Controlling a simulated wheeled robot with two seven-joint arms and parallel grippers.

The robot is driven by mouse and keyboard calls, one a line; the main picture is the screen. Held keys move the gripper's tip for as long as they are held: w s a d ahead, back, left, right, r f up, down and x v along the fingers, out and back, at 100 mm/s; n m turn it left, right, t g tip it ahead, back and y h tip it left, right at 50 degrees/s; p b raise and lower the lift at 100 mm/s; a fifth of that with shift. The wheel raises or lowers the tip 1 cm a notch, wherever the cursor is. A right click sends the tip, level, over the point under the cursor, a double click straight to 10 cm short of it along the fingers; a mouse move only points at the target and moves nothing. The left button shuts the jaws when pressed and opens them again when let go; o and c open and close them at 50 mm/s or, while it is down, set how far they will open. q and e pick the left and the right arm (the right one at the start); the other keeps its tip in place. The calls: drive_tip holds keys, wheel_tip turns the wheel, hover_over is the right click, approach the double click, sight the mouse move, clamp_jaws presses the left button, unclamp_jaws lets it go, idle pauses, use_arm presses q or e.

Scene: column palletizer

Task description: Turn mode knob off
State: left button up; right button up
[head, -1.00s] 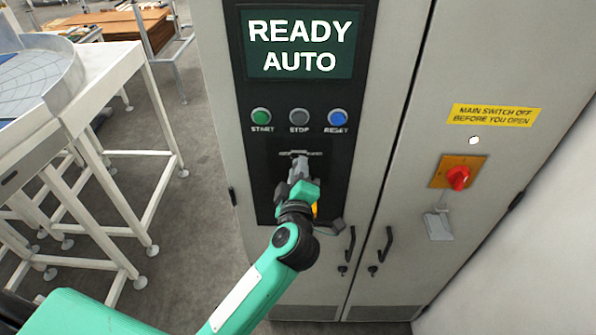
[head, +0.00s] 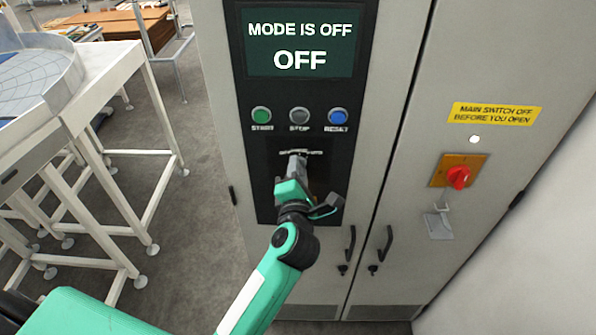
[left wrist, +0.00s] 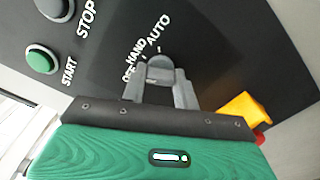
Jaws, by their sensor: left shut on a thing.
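The mode knob (left wrist: 160,68) is a small grey knob below the OFF, HAND and AUTO labels in the left wrist view. My left gripper (left wrist: 160,88) is shut on it, one finger on each side. In the head view my left gripper (head: 297,160) reaches the black panel below the buttons and hides most of the knob. The display (head: 300,42) above reads "MODE IS OFF" and "OFF". My right gripper is not in view.
Green start (head: 261,115), grey stop (head: 299,116) and blue reset (head: 337,116) buttons sit above my gripper. A yellow part (left wrist: 243,107) sits close beside the gripper. A red main switch (head: 458,178) is on the right door. A white-framed table (head: 120,75) stands left.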

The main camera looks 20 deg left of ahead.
use_arm(q)
drive_tip(key=shift+f+n+b, duration=0.15)
drive_tip(key=shift+n+b, duration=0.2)
drive_tip(key=shift+n, duration=1.95)
drive_tip(key=o, duration=1)
drive_tip(key=shift+c, duration=0.2)
drive_tip(key=b+v, duration=0.6)
drive_tip(key=v, duration=0.8)
drive_tip(key=shift+w, duration=0.1)
